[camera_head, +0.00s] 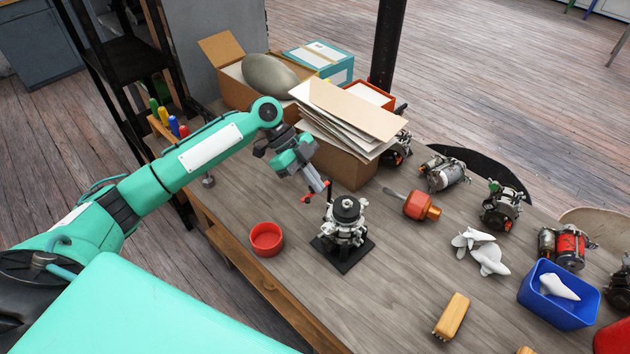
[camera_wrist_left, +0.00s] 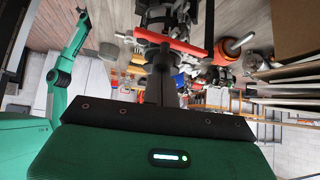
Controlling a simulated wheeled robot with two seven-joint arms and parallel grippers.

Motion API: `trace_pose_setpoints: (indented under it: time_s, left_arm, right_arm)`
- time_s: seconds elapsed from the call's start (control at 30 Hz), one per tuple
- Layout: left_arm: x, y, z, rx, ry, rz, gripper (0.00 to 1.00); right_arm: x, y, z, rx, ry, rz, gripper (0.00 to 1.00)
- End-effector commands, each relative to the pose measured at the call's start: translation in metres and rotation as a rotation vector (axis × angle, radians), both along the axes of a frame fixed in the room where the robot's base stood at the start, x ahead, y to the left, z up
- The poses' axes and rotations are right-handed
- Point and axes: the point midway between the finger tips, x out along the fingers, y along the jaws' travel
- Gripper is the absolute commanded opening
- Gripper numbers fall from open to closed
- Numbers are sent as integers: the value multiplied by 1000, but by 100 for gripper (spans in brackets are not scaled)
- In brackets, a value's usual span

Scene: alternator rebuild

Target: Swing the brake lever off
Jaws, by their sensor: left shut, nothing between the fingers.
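The alternator (camera_head: 344,222) stands upright on a black square base plate (camera_head: 343,254) on the bench, with a dark round pulley on top. A small red brake lever (camera_head: 307,198) shows at its upper left in the head view. In the left wrist view the red lever (camera_wrist_left: 180,43) is a long bar crossing close to my fingertips. My left gripper (camera_head: 319,186) is shut and empty, pointing down beside the lever, just up and left of the alternator. Its shut fingers also show in the wrist view (camera_wrist_left: 163,72). I cannot tell whether they touch the lever. My right gripper is out of view.
A red bowl (camera_head: 266,239) sits left of the alternator. A box under stacked cardboard sheets (camera_head: 345,112) stands close behind my gripper. An orange-handled tool (camera_head: 416,204) lies to the right, with more alternators, a blue bin (camera_head: 559,298) and a brush (camera_head: 452,316).

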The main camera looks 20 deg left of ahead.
Motion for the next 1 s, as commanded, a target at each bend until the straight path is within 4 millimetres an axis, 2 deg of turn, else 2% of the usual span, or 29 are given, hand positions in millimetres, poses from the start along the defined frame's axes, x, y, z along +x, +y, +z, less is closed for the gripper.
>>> trace_pose_setpoints:
  time_s: [0.33,0.47,0.57,0.6,0.7,1.0]
  left_arm:
    - [0,-3,1,1,0,1,0]
    - [-2,-20,7,-1,-1,3,0]
    - [-6,-41,13,-2,0,4,0]
    - [-4,-40,13,0,-4,9,0]
    - [1,-20,27,2,-6,12,0]
    - [9,17,70,1,-3,11,0]
  right_arm:
    - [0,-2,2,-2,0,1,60]
    - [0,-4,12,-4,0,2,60]
    - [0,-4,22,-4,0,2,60]
    - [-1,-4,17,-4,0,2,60]
    - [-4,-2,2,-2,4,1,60]
    - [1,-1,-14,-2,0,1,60]
